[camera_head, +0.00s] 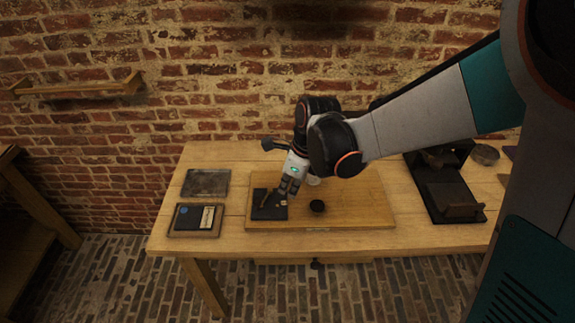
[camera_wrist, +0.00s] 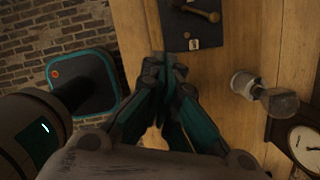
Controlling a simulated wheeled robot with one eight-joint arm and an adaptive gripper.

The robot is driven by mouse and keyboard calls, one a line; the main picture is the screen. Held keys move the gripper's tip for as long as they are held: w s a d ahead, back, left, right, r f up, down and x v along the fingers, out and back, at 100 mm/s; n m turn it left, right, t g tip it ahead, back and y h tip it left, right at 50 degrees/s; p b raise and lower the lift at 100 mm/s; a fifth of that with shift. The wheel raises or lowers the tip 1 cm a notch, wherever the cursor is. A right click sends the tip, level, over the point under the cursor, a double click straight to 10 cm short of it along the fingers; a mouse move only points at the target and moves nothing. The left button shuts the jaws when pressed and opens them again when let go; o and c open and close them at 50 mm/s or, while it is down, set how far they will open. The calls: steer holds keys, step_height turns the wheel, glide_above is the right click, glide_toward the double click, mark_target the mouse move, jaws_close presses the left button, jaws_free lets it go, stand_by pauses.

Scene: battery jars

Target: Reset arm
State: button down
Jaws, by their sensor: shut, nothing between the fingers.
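My gripper (camera_head: 290,188) hangs over the wooden table, beside the dark square plate (camera_head: 268,212). In the wrist view my gripper (camera_wrist: 166,72) has its fingers together with nothing between them. The plate (camera_wrist: 178,38) lies just beyond the fingertips there, with a brown hammer-shaped piece (camera_wrist: 200,11) and a small pale tag (camera_wrist: 193,43) on it. A clear glass jar with a whitish end (camera_wrist: 242,82) is to the right of the fingers. In the head view a pale piece (camera_head: 314,181) shows just below my arm, mostly hidden.
A slate (camera_head: 205,182) and a tray (camera_head: 178,233) lie left on the table (camera_head: 420,237). A black stand (camera_head: 438,180) and metal tin (camera_head: 484,154) are right. A clock (camera_wrist: 306,148) shows in the wrist view.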

steer(key=shift+d, duration=0.1)
steer(key=s+d+r+n+t+h, duration=0.1)
steer(key=s+d+r+n+t, duration=0.2)
steer(key=s+d+r+n, duration=0.3)
steer(key=s+d+r+n+t+h, duration=0.1)
steer(key=s+d+r+n+t, duration=0.2)
steer(key=s+d+r+n, duration=0.4)
steer(key=s+d+n, duration=0.3)
steer(key=d+n, duration=0.1)
steer(key=n, duration=0.5)
steer(key=shift+r+n+h, duration=0.2)
steer(key=shift+n+h, duration=0.1)
steer(key=shift+n, duration=0.1)
steer(key=shift+d, duration=0.1)
